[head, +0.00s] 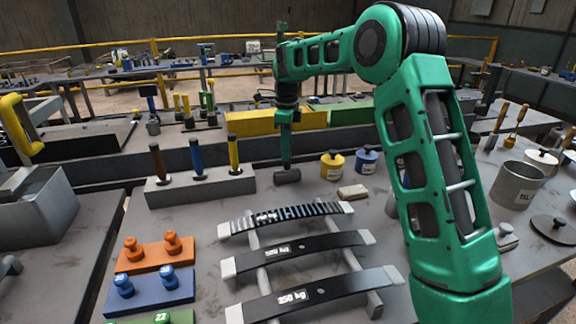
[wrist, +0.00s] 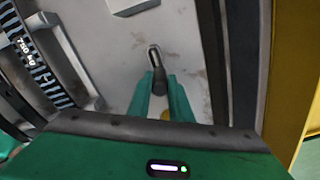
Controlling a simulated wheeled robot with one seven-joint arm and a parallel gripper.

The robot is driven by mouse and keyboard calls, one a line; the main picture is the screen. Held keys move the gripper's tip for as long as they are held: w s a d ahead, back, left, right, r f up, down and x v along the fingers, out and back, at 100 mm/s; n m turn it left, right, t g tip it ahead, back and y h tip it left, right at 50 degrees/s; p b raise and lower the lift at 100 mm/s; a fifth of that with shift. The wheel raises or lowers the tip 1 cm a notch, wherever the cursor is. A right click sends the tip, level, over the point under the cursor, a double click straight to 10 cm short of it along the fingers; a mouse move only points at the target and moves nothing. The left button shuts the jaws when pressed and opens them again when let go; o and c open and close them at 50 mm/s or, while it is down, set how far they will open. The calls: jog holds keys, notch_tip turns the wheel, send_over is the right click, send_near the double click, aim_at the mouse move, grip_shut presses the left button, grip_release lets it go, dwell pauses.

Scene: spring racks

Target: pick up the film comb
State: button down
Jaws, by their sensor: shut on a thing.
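My gripper (head: 286,158) hangs pointing down above the bench, behind the spring racks. In the wrist view, its green fingers (wrist: 160,84) are closed on a small dark grey piece (wrist: 157,70) with rounded sides and a pale slot near its far end. In the head view this grey piece (head: 287,177) shows as a short bar at the fingertips, lying across them. Its form is too small to tell for sure that it is the film comb. Its grip end is hidden between the fingers. I cannot tell whether it touches the bench.
A grey block (head: 200,188) with upright brown, blue and yellow handles stands to the left. Leaf springs (head: 285,217) lie in front. A yellow bin (head: 262,124) is behind.

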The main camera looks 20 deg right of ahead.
notch_tip(320, 180, up, 10)
jog(key=shift+r, duration=0.1)
dwell(0.4)
jog(key=c, duration=2.2)
grip_release()
jog(key=c, duration=0.3)
jog(key=shift+s+d, duration=0.1)
jog(key=shift+s, duration=0.05)
jog(key=shift+c, duration=0.2)
